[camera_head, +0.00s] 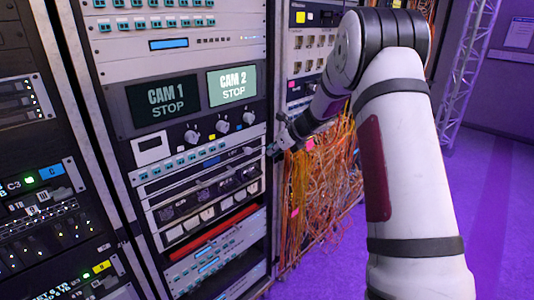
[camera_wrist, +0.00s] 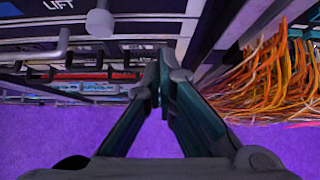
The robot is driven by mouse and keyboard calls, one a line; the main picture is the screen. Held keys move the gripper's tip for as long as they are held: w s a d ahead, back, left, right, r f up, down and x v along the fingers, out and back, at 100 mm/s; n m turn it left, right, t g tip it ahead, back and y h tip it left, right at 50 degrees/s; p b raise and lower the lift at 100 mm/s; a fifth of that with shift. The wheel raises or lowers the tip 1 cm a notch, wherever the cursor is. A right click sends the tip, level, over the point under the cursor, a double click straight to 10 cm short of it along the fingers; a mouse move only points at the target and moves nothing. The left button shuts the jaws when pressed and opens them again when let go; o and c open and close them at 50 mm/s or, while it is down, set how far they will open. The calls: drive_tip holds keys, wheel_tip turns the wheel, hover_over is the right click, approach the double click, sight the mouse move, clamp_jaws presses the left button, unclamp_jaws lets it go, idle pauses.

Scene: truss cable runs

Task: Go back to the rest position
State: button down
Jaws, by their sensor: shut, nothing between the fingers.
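My gripper (camera_head: 273,149) is at the end of my outstretched arm, in front of the rack's right edge in the head view. In the wrist view my gripper (camera_wrist: 158,88) has its two fingers together at the tips, with nothing between them. The fingers point toward the rack front, and purple floor shows below them. The gripper appears apart from the rack, though the exact gap is hard to tell.
The equipment rack (camera_head: 270,200) carries CAM 1 (camera_head: 163,102) and CAM 2 (camera_head: 232,85) screens, knobs (camera_head: 222,126) and protruding handles. Loose orange cables (camera_head: 320,185) hang beside my forearm. A truss (camera_head: 468,70) stands at the right. Purple floor (camera_head: 500,210) is clear there.

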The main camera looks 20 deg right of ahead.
drive_tip(key=v, duration=0.8)
drive_tip(key=shift+d+f, duration=0.15)
drive_tip(key=shift+f, duration=0.05)
